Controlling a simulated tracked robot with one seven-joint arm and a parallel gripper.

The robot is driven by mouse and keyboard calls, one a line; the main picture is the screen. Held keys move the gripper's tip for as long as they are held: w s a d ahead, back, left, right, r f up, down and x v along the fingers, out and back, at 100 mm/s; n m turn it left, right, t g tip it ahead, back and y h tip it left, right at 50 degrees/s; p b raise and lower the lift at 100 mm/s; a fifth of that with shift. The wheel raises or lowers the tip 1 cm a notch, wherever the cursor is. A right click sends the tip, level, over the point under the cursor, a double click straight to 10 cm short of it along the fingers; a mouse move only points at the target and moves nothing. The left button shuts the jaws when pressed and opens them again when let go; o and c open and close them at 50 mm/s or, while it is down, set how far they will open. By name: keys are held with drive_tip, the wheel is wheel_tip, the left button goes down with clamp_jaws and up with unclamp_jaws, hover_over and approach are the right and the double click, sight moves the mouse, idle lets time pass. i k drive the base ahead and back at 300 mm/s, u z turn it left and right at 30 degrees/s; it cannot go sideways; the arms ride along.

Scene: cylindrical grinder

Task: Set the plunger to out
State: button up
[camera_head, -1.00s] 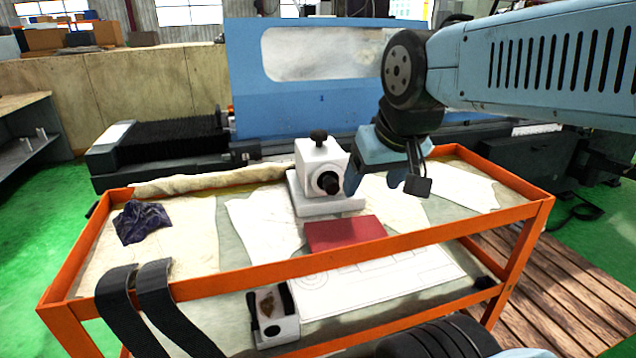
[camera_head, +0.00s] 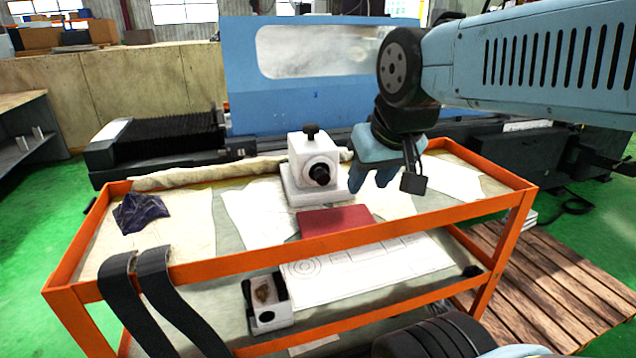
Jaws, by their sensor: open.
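A white block-shaped device (camera_head: 308,158) stands on a white base on the orange cart's top. It has a black knob (camera_head: 311,131) on top and a black round plunger (camera_head: 320,174) sticking out of its front face. How far the plunger is out is hard to tell. My gripper (camera_head: 368,187) is just right of the device, pointing down, with its blue fingers apart and nothing seen between them. It appears clear of the plunger.
The orange cart (camera_head: 300,251) has raised rails. On it lie a red book (camera_head: 336,219), a dark purple cloth (camera_head: 140,212) and paper sheets. Black straps (camera_head: 162,290) hang over the front rail. A small white box (camera_head: 268,306) sits lower. A blue grinder (camera_head: 245,75) stands behind.

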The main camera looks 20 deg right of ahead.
sight(323, 178)
drive_tip(key=z, duration=0.05)
drive_tip(key=k, duration=0.4)
drive_tip(key=z, duration=1.2)
drive_tip(key=k, duration=1.3)
drive_tip(key=u, duration=1.25)
drive_tip(key=i, duration=1)
drive_tip(key=z, duration=0.05)
